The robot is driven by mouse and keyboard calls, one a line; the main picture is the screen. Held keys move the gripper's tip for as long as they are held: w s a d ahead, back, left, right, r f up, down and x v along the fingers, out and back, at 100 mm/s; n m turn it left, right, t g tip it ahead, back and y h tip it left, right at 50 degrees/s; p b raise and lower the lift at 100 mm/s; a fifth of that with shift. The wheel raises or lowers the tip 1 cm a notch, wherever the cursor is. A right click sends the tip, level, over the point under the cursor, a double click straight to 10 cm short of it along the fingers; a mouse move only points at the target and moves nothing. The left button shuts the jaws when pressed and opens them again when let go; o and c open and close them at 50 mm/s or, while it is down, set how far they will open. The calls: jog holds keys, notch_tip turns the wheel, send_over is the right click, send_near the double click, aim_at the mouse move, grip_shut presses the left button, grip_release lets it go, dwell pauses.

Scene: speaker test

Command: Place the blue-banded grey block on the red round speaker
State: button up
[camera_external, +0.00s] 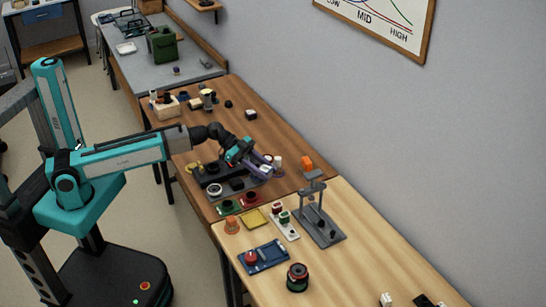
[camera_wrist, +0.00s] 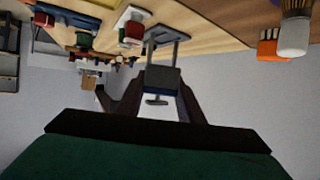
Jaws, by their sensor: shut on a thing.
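My gripper (camera_external: 264,165) is above the dark speaker tray on the brown table, its fingers angled down and to the right. In the wrist view my gripper (camera_wrist: 161,100) is shut on a small grey block with a bluish part (camera_wrist: 162,76), most likely the blue-banded grey block. It is too small to make out clearly in the external view. The red round speaker (camera_external: 250,198) appears to be the low red disc near the table's front edge, beside a green one (camera_external: 228,207). My gripper is up and to the right of it, apart from it.
A grey stand (camera_external: 318,215) with an upright frame is on the light table. An orange block (camera_external: 307,162) is to the right of my gripper. A yellow pad (camera_external: 254,218), a blue tray (camera_external: 262,257) and a black-red round unit (camera_external: 297,278) are nearer.

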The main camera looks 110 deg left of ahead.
jog(key=w+d+r+m+g+h+b, duration=0.1)
jog(key=w+d+m+h, duration=0.2)
jog(key=d, duration=1.4)
jog(key=w+d+m+g+h+b, duration=0.1)
jog(key=w+d+m+g+h, duration=0.1)
jog(key=d, duration=1.6)
jog(key=shift+w+d+r+m+h, duration=0.15)
jog(key=shift+w+r+m+h, duration=0.25)
jog(key=shift+w, duration=0.1)
jog(key=p, duration=0.3)
send_over(298, 270)
jog(key=shift+f, duration=0.7)
jog(key=shift+f+p, duration=0.5)
jog(key=shift+f, duration=1.3)
jog(key=shift+f+b, duration=0.15)
jog(key=shift+b, duration=0.15)
